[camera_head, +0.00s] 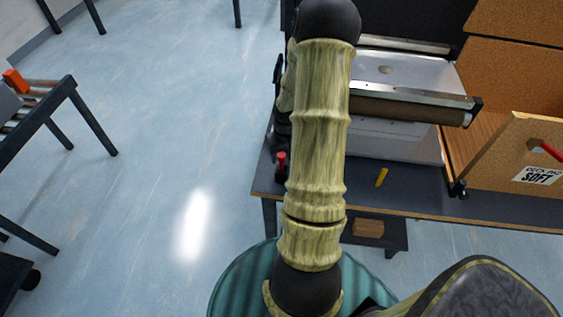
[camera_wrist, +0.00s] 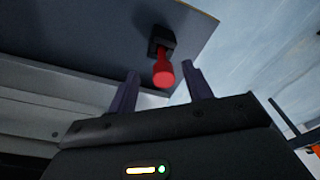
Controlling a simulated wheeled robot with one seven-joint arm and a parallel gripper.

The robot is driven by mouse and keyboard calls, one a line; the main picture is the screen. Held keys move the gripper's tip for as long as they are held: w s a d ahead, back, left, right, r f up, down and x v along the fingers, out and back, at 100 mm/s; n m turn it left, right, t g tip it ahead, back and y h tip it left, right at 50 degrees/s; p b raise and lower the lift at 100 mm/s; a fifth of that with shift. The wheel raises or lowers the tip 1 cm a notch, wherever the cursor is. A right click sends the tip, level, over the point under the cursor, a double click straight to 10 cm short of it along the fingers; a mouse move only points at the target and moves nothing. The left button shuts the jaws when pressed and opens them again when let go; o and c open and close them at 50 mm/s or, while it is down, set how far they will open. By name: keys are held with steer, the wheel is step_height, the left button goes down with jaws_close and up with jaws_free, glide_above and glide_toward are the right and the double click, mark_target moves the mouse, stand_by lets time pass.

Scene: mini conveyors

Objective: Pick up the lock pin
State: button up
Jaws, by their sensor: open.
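A red pin (camera_wrist: 163,72), which I take to be the lock pin, sticks out of a small black block (camera_wrist: 162,38) on the dark table top. It also shows in the head view (camera_head: 281,160) near the table's left front corner, left of my arm. My gripper (camera_wrist: 160,69) is open and empty. In the wrist view its two dark fingers stand on either side of the red pin's end, with gaps on both sides. How far the pin lies beyond the fingertips I cannot tell. In the head view my arm hides most of the gripper.
A small conveyor with a brown roller (camera_head: 405,110) stands on the table (camera_head: 420,195) behind my arm. A cork-coloured box (camera_head: 505,160) labelled "SOFT" stands at right.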

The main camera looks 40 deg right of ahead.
mark_target(282, 167)
steer(key=f, duration=0.2)
steer(key=w+f, duration=0.1)
steer(key=shift+f, duration=0.4)
steer(key=shift+c, duration=0.2)
steer(key=c, duration=1)
